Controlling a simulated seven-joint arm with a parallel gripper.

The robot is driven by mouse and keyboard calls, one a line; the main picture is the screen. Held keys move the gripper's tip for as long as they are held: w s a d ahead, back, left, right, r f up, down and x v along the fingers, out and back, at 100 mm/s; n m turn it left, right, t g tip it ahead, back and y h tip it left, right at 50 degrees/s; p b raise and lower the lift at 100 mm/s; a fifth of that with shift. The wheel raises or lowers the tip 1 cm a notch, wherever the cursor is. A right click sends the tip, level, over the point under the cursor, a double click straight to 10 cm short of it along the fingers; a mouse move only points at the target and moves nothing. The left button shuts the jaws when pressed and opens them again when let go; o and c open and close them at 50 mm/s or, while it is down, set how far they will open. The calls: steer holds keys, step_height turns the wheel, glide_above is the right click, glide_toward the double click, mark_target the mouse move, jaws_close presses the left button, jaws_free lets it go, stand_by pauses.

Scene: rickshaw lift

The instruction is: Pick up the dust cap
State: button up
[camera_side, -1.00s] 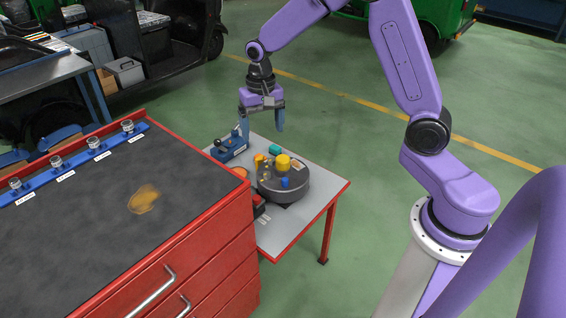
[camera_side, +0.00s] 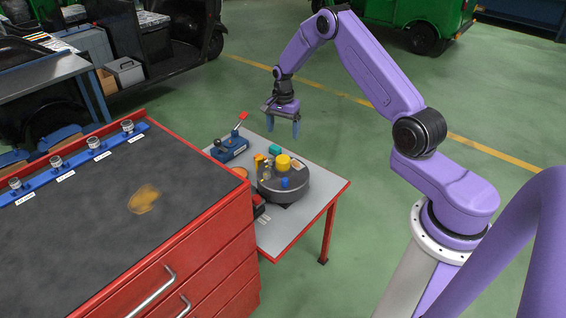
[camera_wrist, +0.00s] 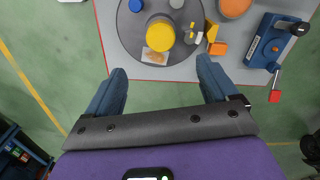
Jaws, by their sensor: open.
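A yellow round cap-like piece (camera_side: 283,162) sits on a dark round turntable (camera_side: 300,192) on the small table. It may be the dust cap; I cannot tell for sure. It also shows in the wrist view (camera_wrist: 160,37), on the turntable (camera_wrist: 131,32). A small blue piece (camera_side: 285,183) stands on the same turntable and shows in the wrist view (camera_wrist: 136,6). My gripper (camera_side: 283,128) is open and empty, above the table's far edge, apart from everything. In the wrist view its spread fingers (camera_wrist: 160,80) frame the table edge, with the yellow piece ahead of the gap.
A blue device (camera_side: 230,148) with a red-tipped lever stands at the table's left; it also shows in the wrist view (camera_wrist: 275,45). A red cabinet (camera_side: 225,245) stands left. Floor right of the table is clear.

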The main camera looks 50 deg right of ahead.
mark_target(283, 158)
step_height(283, 158, down, 14)
steer(key=shift+r, duration=0.15)
stand_by(0.6)
steer(key=shift+c, duration=0.3)
steer(key=c, duration=1.1)
